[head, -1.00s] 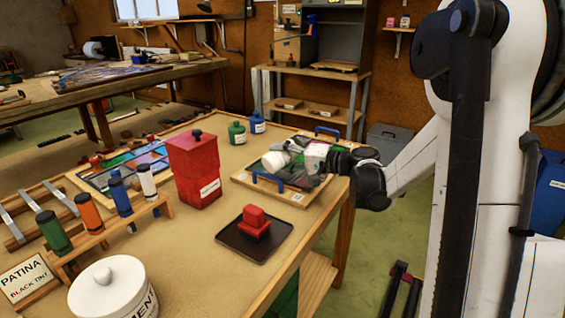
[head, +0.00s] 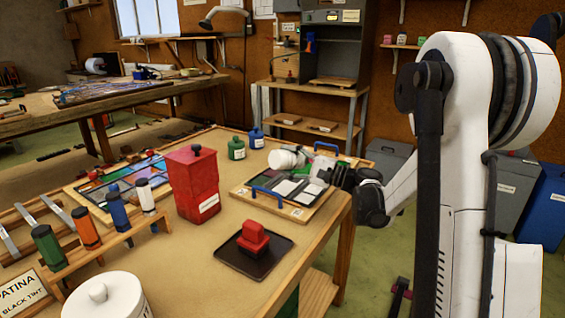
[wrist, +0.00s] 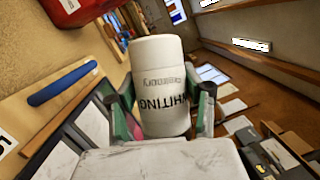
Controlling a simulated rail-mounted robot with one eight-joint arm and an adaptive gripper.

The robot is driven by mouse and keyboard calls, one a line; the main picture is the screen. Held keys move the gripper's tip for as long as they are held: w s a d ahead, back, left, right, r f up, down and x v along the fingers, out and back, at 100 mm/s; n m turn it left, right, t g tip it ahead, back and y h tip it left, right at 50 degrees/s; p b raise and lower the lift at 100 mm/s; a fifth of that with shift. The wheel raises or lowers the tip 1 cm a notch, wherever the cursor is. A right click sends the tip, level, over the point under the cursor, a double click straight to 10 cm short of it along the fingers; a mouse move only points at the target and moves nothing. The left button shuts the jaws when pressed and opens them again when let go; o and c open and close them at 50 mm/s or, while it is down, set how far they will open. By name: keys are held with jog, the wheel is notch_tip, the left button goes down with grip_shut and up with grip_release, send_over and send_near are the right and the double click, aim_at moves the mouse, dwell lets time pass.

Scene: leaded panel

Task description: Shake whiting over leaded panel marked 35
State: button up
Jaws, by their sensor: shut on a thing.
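A white shaker (head: 285,159) marked WHITING is held tilted over the back part of the leaded panel (head: 287,188). The shaker also shows large in the wrist view (wrist: 158,85), between the fingers of my gripper (wrist: 166,112). In the head view my gripper (head: 322,171) is at the panel's right side, shut on the shaker. The panel lies on a wooden board (head: 262,203) with blue handles. Several of its panes look whitish or grey. A small white tag (head: 297,212) sits at the board's front corner; its number is too small to read.
A red canister (head: 190,185) stands left of the board, and a red block (head: 253,236) on a dark tray (head: 235,260) in front. Green (head: 236,148) and blue (head: 256,138) bottles stand behind. A second coloured panel (head: 115,182) lies at the left.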

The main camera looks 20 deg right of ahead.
jog(key=shift+w+d+p, duration=0.15)
jog(key=shift+w+d, duration=0.4)
jog(key=shift+d, duration=0.25)
jog(key=shift+w+d+p, duration=0.2)
jog(key=shift+w+d, duration=0.4)
jog(key=shift+d, duration=0.2)
jog(key=shift+w+d+p, duration=0.15)
jog(key=shift+w+d, duration=0.4)
jog(key=shift+d, duration=0.25)
jog(key=shift+w, duration=0.2)
jog(key=shift+w+d+f+x, duration=0.55)
jog(key=shift+w+f+x, duration=0.15)
jog(key=shift+x, duration=4.95)
jog(key=shift+s+a+b, duration=1.3)
jog(key=shift+s+a, duration=1.95)
jog(key=shift+a, duration=1.35)
jog(key=f+n+g+h+p, duration=0.1)
jog(key=n, duration=0.2)
jog(key=d+f+n+h+p, duration=0.1)
jog(key=n+h, duration=0.1)
jog(key=n, duration=0.2)
jog(key=d+f+n+g+h, duration=0.1)
jog(key=n, duration=0.2)
jog(key=shift+w+d+f+n+g+h+p, duration=0.1)
jog(key=shift+w+f+n+g+h+p, duration=0.05)
jog(key=shift+w+n+g+h+p, duration=0.2)
jog(key=shift+p, duration=0.3)
